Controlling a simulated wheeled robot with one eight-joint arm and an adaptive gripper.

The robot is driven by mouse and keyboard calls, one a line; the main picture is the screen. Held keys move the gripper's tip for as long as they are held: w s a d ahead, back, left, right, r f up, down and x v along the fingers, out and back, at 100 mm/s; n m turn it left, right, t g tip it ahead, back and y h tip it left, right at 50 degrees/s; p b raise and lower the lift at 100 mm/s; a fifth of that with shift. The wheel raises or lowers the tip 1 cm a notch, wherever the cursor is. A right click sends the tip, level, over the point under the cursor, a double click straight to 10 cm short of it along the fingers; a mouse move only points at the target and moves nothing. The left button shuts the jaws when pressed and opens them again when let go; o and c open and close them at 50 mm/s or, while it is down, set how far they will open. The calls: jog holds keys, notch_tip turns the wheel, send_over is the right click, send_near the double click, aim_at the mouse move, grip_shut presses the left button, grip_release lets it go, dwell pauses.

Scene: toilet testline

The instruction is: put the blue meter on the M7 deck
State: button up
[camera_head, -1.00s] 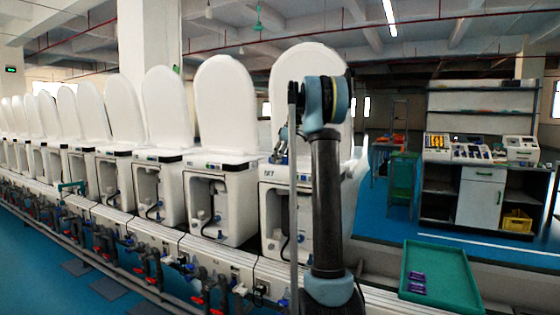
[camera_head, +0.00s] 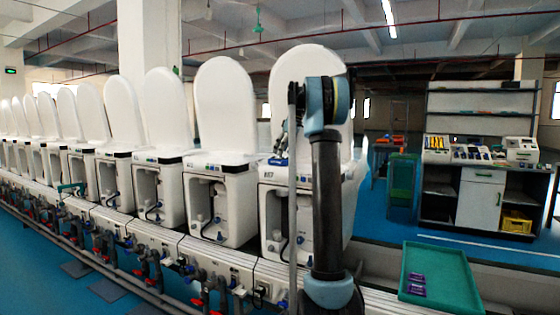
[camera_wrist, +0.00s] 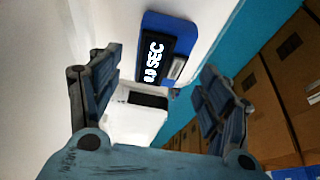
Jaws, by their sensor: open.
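The blue meter (camera_wrist: 185,25) has a dark display with light "SEC" lettering. It lies on a white surface in the wrist view and shows as a small blue patch (camera_head: 278,161) on the M7 deck (camera_head: 305,171) in the head view. The deck's front edge carries a dark label strip. My gripper (camera_wrist: 161,70) is open, with one finger on each side of the meter in the picture and nothing held. In the head view my gripper (camera_head: 281,143) is just above the deck, partly hidden by my arm. Contact between fingers and meter cannot be told.
The raised white lid (camera_head: 300,62) stands behind the M7 deck. A neighbouring toilet (camera_head: 222,185) stands to its left in a long row. A green tray (camera_head: 440,270) with purple items is at the lower right. Brown boxes (camera_wrist: 265,110) show at the wrist view's right.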

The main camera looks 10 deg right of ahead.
jog(key=v, duration=0.7)
jog(key=shift+r, duration=0.2)
jog(key=s+a+f+m+h, duration=0.15)
jog(key=s+f, duration=0.35)
jog(key=s, duration=0.5)
jog(key=s+a+f+m, duration=0.15)
jog(key=s+f, duration=0.25)
jog(key=s, duration=0.5)
jog(key=s+a+f+m+h, duration=0.15)
jog(key=s+f, duration=0.35)
jog(key=s, duration=0.5)
jog(key=s+f+m, duration=0.6)
jog(key=s+f, duration=1.9)
jog(key=f, duration=0.2)
jog(key=shift+d+g+h, duration=0.3)
jog(key=shift+h, duration=0.1)
